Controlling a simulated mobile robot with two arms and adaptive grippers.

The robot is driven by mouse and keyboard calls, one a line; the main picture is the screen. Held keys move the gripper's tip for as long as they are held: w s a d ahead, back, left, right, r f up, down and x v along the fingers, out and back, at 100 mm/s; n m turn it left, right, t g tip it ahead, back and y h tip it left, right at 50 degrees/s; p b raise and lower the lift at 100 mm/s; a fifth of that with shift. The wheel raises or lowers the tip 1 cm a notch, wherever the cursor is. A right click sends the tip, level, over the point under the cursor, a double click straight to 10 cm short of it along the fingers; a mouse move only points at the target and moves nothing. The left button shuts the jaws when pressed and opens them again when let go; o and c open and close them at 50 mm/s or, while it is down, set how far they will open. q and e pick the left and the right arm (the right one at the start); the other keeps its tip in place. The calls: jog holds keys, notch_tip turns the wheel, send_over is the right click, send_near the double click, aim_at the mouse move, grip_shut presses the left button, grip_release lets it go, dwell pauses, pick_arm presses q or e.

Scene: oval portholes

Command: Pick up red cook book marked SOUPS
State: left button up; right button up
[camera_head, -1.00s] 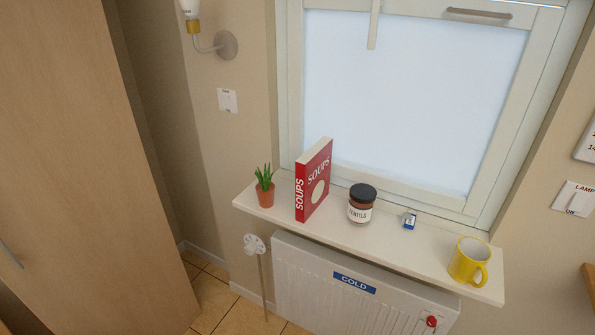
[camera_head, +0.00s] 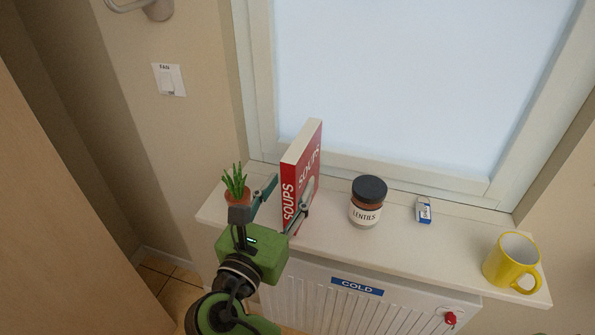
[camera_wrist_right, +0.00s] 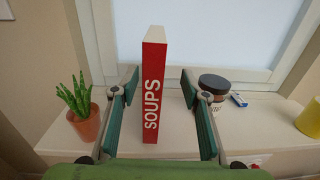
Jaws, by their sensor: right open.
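The red cook book (camera_head: 309,172) marked SOUPS stands upright on the windowsill (camera_head: 330,238), its spine toward me. My right gripper (camera_head: 287,198) is open in front of it. One finger is on each side of the spine. In the right wrist view the book (camera_wrist_right: 154,95) rises between the two fingers of the right gripper (camera_wrist_right: 158,88), with a visible gap on each side. The gripper partly covers the lower part of the book in the head view. My left gripper is not in view.
A potted plant (camera_head: 236,185) stands close left of the book, near my right gripper. A lentils jar (camera_head: 367,203), a small blue-and-white item (camera_head: 424,211) and a yellow mug (camera_head: 508,263) stand to the right. The window is behind; a radiator (camera_head: 395,312) is below the sill.

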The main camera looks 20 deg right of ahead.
aim_at(292, 182)
jog(key=p+x, duration=0.1)
jog(key=x, duration=0.4)
jog(key=w, duration=0.1)
jog(key=w+d+p, duration=0.1)
jog(key=w, duration=0.1)
jog(key=shift+d+r+p, duration=0.15)
jog(key=shift+r+p, duration=0.15)
jog(key=shift+r, duration=0.05)
jog(key=shift+p+x, duration=0.45)
jog(key=shift+x, duration=0.8)
jog(key=shift+w+d+f, duration=0.1)
jog(key=shift+w+f, duration=0.15)
jog(key=shift+w, duration=0.05)
grip_shut()
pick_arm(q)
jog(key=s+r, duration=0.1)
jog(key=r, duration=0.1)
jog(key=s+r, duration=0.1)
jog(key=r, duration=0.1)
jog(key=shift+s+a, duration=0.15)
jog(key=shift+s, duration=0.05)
pick_arm(e)
jog(key=shift+r, duration=0.1)
